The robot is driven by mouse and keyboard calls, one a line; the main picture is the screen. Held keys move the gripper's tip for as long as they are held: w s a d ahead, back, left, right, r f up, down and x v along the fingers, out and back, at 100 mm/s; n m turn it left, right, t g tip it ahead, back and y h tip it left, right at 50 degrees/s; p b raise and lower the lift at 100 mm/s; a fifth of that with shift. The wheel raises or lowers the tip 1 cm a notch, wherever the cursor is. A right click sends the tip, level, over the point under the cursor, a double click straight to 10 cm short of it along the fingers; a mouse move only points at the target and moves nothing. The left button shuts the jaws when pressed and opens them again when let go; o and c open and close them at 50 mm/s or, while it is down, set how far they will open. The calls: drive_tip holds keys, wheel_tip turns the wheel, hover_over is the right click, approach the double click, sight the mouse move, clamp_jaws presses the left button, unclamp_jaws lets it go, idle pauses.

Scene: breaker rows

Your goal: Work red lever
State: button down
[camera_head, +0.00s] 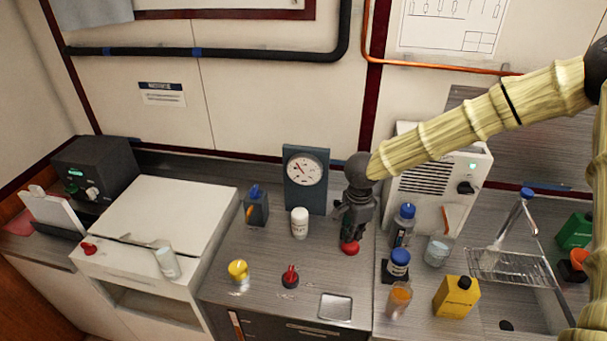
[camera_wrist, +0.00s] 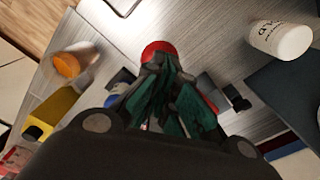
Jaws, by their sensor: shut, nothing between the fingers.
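A small red lever or switch (camera_head: 290,280) stands on a dark round base on the grey counter, left of my gripper in the head view. A round red knob (camera_head: 349,248) is right below my gripper (camera_head: 351,236); it also shows just past the fingertips in the wrist view (camera_wrist: 158,49). My gripper is shut and empty, pointing down, with its fingertips (camera_wrist: 163,70) at or just above this round knob. I cannot tell whether they touch. The fingers hide part of the knob. Another red knob (camera_head: 88,248) is on the white cabinet at the left.
A white bottle (camera_head: 300,223) and a dial gauge (camera_head: 305,172) stand left of my gripper. Blue-capped bottles (camera_head: 398,264), an amber jar (camera_head: 398,299) and a yellow container (camera_head: 455,297) are close on the right. A yellow knob (camera_head: 238,270) and a metal tray (camera_head: 335,307) are nearer the front.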

sight(351, 244)
drive_tip(key=shift+f, duration=0.1)
drive_tip(key=shift+f+b, duration=1.3)
drive_tip(key=shift+f, duration=2.95)
drive_tip(key=shift+r+p, duration=1.4)
drive_tip(key=shift+r, duration=3)
drive_tip(key=shift+f, duration=0.2)
